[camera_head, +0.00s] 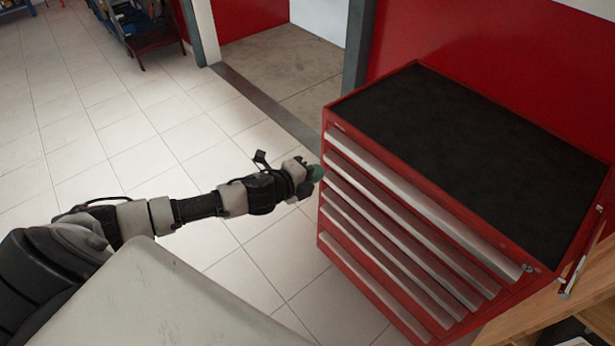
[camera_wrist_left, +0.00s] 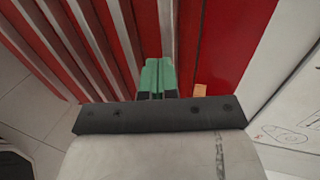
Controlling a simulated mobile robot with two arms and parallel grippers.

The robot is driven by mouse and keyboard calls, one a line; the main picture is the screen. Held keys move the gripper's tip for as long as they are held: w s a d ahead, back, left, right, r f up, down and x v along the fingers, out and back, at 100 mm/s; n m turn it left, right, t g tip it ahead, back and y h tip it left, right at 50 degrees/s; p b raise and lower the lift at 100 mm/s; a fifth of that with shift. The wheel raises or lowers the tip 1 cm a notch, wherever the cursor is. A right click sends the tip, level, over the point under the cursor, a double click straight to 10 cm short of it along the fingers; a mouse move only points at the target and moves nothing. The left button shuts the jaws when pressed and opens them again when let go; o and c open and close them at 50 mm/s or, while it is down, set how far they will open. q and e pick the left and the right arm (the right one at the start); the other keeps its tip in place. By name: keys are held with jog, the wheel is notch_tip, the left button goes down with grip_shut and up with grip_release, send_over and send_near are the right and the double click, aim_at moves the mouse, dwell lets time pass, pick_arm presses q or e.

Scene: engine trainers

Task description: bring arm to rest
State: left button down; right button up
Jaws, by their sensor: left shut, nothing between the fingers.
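My left arm reaches out from the left in the head view. Its gripper (camera_head: 316,173) is at the left front edge of the red tool cabinet, close to the upper drawers; I cannot tell whether it touches. In the left wrist view the green fingertips (camera_wrist_left: 157,77) are together with nothing between them, in front of the red cabinet and its silver drawer handles. My right gripper is in neither view.
The red tool cabinet (camera_head: 333,143) has a black top (camera_head: 470,130) that is bare, and its drawers look shut. A wooden bench (camera_head: 545,310) stands at the lower right. The tiled floor (camera_head: 120,120) to the left is clear.

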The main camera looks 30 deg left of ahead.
pick_arm(q)
jog(key=s+a+f+n+g+y, duration=0.2)
jog(key=s+f+n, duration=0.2)
jog(key=f, duration=0.5)
jog(key=s+a+f+n+g+y, duration=0.1)
jog(key=s+a+f+n, duration=0.2)
jog(key=f, duration=0.6)
jog(key=s+a+f+n+g+y, duration=0.2)
jog(key=s+f+n, duration=0.25)
jog(key=f, duration=0.35)
jog(key=s+d+f+n+g, duration=0.2)
jog(key=s+f, duration=0.4)
jog(key=s, duration=0.5)
jog(key=s+d+f+n+g, duration=0.3)
jog(key=s+f, duration=0.3)
jog(key=s, duration=0.6)
jog(key=s+d+f+n+g, duration=0.2)
jog(key=s+f, duration=0.4)
jog(key=s, duration=0.6)
jog(key=d+n, duration=0.1)
jog(key=d, duration=0.1)
jog(key=shift+d+f+g, duration=0.2)
jog(key=shift+d+g, duration=0.1)
jog(key=shift+d, duration=0.05)
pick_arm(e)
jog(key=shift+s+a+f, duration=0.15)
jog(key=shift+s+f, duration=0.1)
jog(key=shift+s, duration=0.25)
